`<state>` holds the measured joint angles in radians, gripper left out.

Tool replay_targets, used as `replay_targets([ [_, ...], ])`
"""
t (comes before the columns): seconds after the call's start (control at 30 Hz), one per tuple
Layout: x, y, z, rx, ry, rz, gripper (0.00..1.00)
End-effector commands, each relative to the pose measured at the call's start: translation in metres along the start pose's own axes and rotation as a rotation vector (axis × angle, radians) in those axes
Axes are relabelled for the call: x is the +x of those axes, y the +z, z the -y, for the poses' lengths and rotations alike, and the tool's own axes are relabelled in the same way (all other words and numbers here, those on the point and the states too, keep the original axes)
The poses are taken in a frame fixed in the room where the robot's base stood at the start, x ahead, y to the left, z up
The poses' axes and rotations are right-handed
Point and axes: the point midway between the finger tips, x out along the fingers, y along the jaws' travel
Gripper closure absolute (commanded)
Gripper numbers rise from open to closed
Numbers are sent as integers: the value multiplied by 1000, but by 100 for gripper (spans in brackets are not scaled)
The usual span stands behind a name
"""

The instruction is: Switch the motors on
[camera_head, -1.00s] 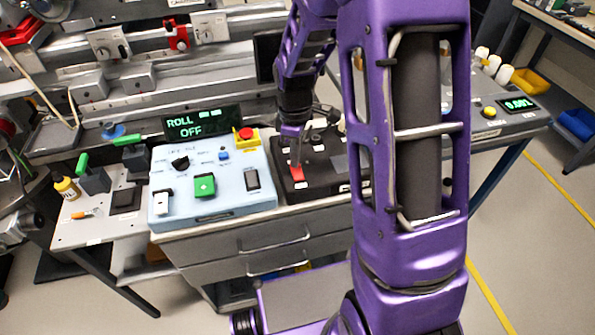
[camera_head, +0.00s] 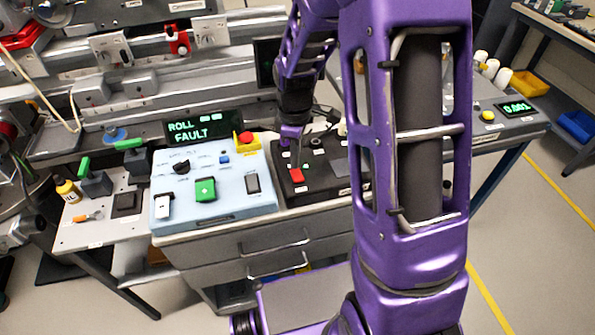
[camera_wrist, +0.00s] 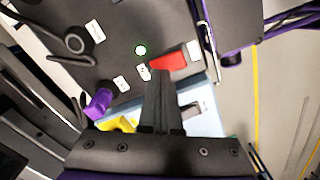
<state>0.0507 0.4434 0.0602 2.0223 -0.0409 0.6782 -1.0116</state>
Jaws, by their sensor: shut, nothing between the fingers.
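The dark control panel (camera_head: 325,178) stands right of the pale blue panel (camera_head: 220,208). A red switch or button (camera_head: 296,175) is on its front left; it also shows in the wrist view (camera_wrist: 170,62). My gripper (camera_head: 296,160) is shut and empty, pointing down over the dark panel close to the red control. In the wrist view its fingertips (camera_wrist: 161,73) end beside the red control; I cannot tell whether they touch. The display (camera_head: 203,126) reads "ROLL FAULT" in green. The blue panel has a green button (camera_head: 205,189), a black knob (camera_head: 181,167) and a blue button (camera_head: 224,159).
A red mushroom button on a yellow base (camera_head: 245,140) sits at the blue panel's back right. Green-handled levers (camera_head: 95,180) stand to the left. A small display (camera_head: 515,107) stands at right. My arm hides the dark panel's right part.

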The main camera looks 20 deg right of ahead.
Motion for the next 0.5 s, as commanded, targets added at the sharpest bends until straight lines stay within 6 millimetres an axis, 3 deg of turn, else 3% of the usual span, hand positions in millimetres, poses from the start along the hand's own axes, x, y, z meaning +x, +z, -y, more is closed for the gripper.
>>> replay_targets([
  [0.5,-46,0,-1,1,2,-1,100],
])
